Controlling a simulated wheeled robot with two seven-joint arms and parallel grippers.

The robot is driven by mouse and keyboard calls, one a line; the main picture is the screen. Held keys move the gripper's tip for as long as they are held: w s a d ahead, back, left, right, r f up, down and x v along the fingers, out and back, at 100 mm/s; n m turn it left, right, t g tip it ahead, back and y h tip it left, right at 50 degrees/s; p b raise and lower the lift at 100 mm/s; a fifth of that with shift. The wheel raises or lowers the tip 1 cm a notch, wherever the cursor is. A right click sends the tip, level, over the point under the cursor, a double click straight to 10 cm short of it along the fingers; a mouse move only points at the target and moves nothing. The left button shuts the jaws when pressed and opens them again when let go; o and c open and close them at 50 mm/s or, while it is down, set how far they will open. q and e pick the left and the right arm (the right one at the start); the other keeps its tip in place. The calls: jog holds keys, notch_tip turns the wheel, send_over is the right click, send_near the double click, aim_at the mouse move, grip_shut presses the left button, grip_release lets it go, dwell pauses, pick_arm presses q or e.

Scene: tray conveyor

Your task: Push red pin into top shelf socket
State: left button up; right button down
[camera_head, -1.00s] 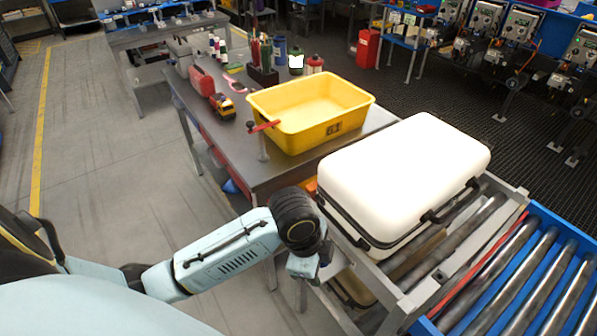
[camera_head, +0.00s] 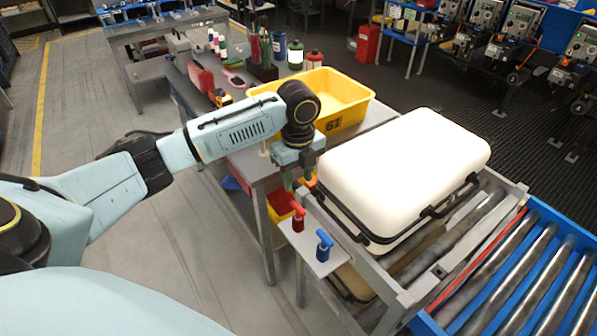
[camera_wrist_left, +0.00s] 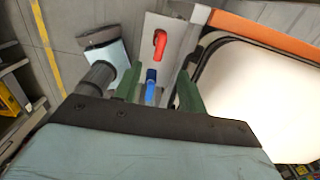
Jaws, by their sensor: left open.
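A red pin (camera_head: 298,216) with a T-shaped head stands on a small grey shelf plate (camera_head: 322,264) at the side of the conveyor frame. A blue pin (camera_head: 324,243) stands nearer on the same plate. Both show in the left wrist view, the red pin (camera_wrist_left: 160,42) beyond the blue pin (camera_wrist_left: 151,85). My left gripper (camera_head: 297,184) has green fingers and is open and empty. It hangs above and behind the red pin, apart from it. In the left wrist view both pins lie between or just beyond the fingers. I cannot make out the sockets under the pins.
A white case (camera_head: 405,175) lies on the roller frame close to the right of my gripper. A yellow bin (camera_head: 350,122) stands on the metal table (camera_head: 250,160) behind my arm. Blue-edged rollers (camera_head: 520,275) run at the lower right. The floor on the left is free.

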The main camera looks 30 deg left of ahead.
aim_at(298, 206)
pick_arm(q)
notch_tip(298, 206, down, 12)
jog(key=shift+r, duration=0.1)
jog(key=shift+c, duration=0.3)
grip_shut()
jog(key=shift+r, duration=0.1)
jog(key=shift+r+p, duration=0.8)
jog(key=shift+r, duration=0.05)
jog(key=shift+r+p, duration=1.9)
